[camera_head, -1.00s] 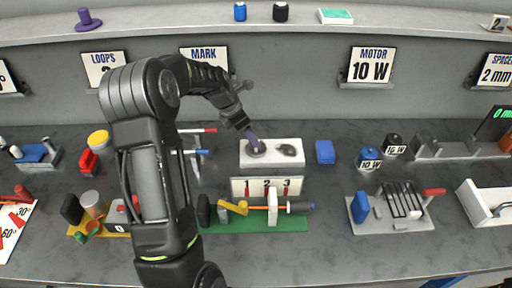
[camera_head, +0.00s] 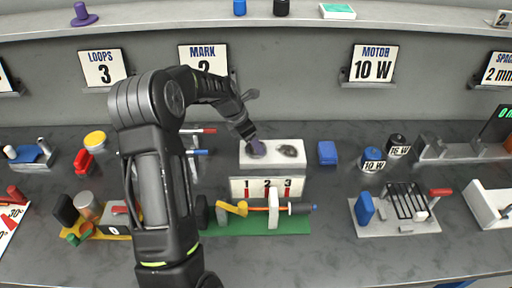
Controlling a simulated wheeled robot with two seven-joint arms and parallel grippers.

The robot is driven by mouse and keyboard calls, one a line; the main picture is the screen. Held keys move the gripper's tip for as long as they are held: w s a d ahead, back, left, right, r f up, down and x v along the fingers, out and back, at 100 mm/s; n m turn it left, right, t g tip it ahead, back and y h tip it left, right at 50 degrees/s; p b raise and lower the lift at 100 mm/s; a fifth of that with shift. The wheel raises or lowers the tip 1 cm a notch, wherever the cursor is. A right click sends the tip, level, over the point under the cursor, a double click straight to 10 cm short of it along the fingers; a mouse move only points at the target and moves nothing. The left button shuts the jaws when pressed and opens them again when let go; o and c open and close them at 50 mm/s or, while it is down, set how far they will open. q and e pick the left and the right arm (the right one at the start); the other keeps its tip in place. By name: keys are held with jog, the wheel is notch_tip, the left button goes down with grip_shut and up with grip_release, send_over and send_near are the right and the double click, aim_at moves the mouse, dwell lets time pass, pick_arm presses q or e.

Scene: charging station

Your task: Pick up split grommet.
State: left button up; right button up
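A white block (camera_head: 281,159) with two dark round spots on top stands at mid-table. My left gripper (camera_head: 254,143) is over the block's left spot, pointing down. A purple piece (camera_head: 258,149) shows at its tip, touching or just above that spot; I cannot tell whether it is the split grommet or part of the gripper. The right spot (camera_head: 290,151) on the block is dark and uncovered. The gripper is too small and angled to show whether its fingers are open or shut. My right gripper is out of view.
A green-based fixture (camera_head: 280,223) with a 1-2-3 card (camera_head: 267,188) stands in front of the block. A purple peg-like piece (camera_head: 83,16) stands on the back shelf.

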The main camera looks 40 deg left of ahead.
pick_arm(q)
grip_shut()
dwell(0.5)
jog(key=shift+r, duration=0.1)
notch_tip(320, 180, up, 10)
jog(key=p, duration=0.8)
